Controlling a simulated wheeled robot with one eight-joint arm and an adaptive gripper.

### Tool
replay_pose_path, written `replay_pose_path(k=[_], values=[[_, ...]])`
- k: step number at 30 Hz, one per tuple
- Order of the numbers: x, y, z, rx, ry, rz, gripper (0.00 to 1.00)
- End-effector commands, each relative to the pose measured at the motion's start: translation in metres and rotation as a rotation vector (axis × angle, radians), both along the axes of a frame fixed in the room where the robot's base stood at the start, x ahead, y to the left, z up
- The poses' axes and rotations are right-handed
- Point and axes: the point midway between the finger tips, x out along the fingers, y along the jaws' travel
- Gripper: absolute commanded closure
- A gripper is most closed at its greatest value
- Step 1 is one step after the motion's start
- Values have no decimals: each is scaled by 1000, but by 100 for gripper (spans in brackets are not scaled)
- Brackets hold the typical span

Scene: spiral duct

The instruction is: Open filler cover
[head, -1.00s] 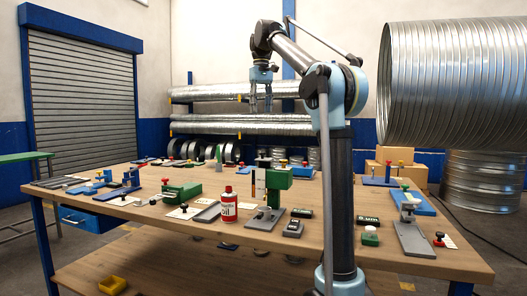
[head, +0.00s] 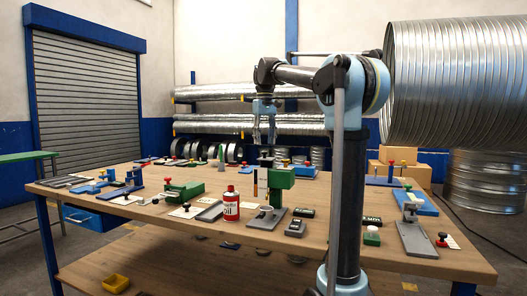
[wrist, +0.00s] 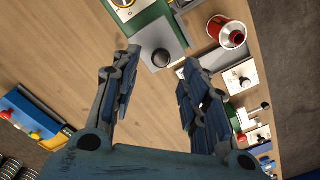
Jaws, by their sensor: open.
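My gripper (head: 264,138) hangs fingers-down above the bench, open and empty, near the green device (head: 280,178). In the wrist view its two fingers stand wide apart, and between and beyond their tips is a black round knob (wrist: 161,57) on a grey plate beside a green block (wrist: 166,22). I see no label naming a filler cover and cannot tell which part it is. A red and white oil can (head: 231,206) stands left of the green device; it also shows in the wrist view (wrist: 226,34). No contact with the fingers shows.
The wooden workbench (head: 140,208) carries several small fixtures. A green block fixture (head: 185,191) is left of the can, and a grey fixture (head: 415,236) is at the right. Bare wood shows along the front. Large metal ducts (head: 455,85) stand behind at right.

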Motion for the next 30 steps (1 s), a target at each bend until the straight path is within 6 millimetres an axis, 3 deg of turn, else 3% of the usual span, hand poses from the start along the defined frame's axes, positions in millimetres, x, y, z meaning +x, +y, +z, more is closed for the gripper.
replay_pose_path(k=[3, 9, 21, 27, 30], values=[[0, 0, -18, 0, 0, 0, 59], [0, 0, -37, 0, 0, 0, 59], [0, 0, -43, 0, 0, 0, 59], [0, 0, -42, 0, 0, 1, 100], [0, 0, -43, 0, 0, 1, 100]])
